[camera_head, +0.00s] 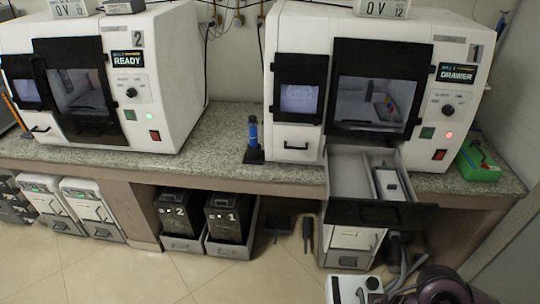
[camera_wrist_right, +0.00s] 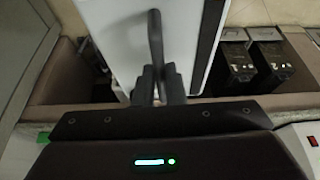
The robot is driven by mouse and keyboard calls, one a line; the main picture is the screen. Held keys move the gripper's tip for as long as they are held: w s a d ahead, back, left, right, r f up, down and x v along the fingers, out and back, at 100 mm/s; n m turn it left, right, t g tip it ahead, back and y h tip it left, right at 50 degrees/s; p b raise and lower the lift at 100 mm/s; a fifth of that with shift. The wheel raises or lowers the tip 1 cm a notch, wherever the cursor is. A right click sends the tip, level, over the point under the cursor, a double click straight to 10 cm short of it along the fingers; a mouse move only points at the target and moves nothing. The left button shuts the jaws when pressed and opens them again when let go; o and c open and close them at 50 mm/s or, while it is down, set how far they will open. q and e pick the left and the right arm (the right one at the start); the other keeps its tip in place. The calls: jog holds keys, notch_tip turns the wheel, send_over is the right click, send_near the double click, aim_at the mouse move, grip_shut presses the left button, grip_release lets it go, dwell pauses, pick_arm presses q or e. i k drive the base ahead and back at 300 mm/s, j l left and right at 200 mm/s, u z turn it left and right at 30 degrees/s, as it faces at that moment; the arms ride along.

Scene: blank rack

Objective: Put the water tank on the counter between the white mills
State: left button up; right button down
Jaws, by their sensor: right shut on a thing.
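The water tank (camera_head: 343,291) is a white box with a dark fitting on top, cut off by the bottom edge of the head view. In the right wrist view the white tank (camera_wrist_right: 115,45) fills the upper middle, with a dark bar handle. My right gripper (camera_wrist_right: 158,88) is shut on that handle. The left white mill (camera_head: 180,75), marked 2, reads READY. The right white mill (camera_head: 430,55), marked 1, reads DRAWER, and its drawer (camera_head: 345,172) is open. My left gripper is out of view.
A blue tool on a black stand (camera_head: 254,155) stands on the counter just left of mill 1. A green tray (camera_head: 478,165) is at the right end. Black bins (camera_head: 230,215) and white units (camera_head: 90,205) stand below. The open drawer juts past the counter edge.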

aim_at(216, 147)
jog(key=i+j+u, duration=0.1)
jog(key=u, duration=0.35)
jog(key=i+u, duration=0.55)
jog(key=u, duration=0.3)
jog(key=i+j+u, duration=0.15)
jog(key=i+u, duration=0.65)
jog(key=u, duration=0.2)
jog(key=i+j+z, duration=0.1)
jog(key=i+z, duration=0.3)
jog(key=z, duration=0.35)
jog(key=j+z, duration=0.15)
jog(key=z, duration=0.35)
jog(key=i+j+z, duration=0.1)
jog(key=z, duration=0.35)
